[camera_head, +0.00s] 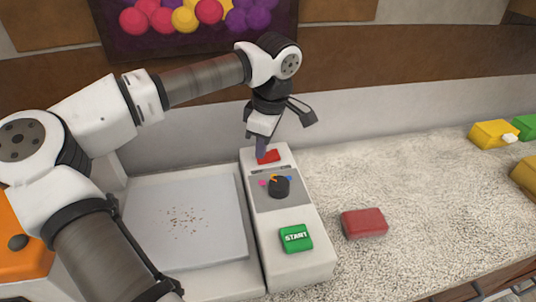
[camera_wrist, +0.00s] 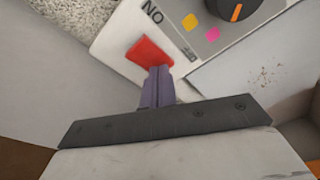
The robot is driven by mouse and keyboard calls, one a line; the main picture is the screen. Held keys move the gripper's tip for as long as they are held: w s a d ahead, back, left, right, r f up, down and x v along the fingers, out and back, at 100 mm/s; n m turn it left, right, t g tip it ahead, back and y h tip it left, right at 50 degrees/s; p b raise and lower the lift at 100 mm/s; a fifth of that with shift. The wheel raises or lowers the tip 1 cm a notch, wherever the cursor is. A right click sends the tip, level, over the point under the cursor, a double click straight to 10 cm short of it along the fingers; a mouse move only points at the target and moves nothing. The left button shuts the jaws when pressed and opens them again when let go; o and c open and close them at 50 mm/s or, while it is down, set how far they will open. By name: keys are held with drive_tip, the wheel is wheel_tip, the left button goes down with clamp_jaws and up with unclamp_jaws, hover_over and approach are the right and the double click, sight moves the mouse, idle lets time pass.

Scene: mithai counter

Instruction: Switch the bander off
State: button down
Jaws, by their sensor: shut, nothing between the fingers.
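The bander's control panel (camera_head: 310,240) is a white box with a red switch (camera_head: 268,157) at its far end, a black dial (camera_head: 279,187) in the middle and a green START button (camera_head: 296,238) nearer. My gripper (camera_head: 261,152) is shut and empty, pointing down at the left side of the red switch. In the wrist view its fingertips (camera_wrist: 157,75) overlap the near edge of the red switch (camera_wrist: 150,52). I cannot tell whether they touch it. The lettering "NO" shows upside down or partly hidden near the switch. The black dial also shows in the wrist view (camera_wrist: 235,8).
A pale flat plate (camera_head: 190,225) with brown crumbs lies left of the panel. A red box (camera_head: 365,223) sits on the speckled counter (camera_head: 420,190) to the right. Yellow (camera_head: 492,134) and green boxes (camera_head: 525,126) stand far right. A wall rises close behind the panel.

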drive_tip(key=shift+r, duration=0.1)
wheel_tip(320, 180, up, 7)
drive_tip(key=p, duration=0.4)
drive_tip(key=shift+p, duration=0.3)
idle(0.5)
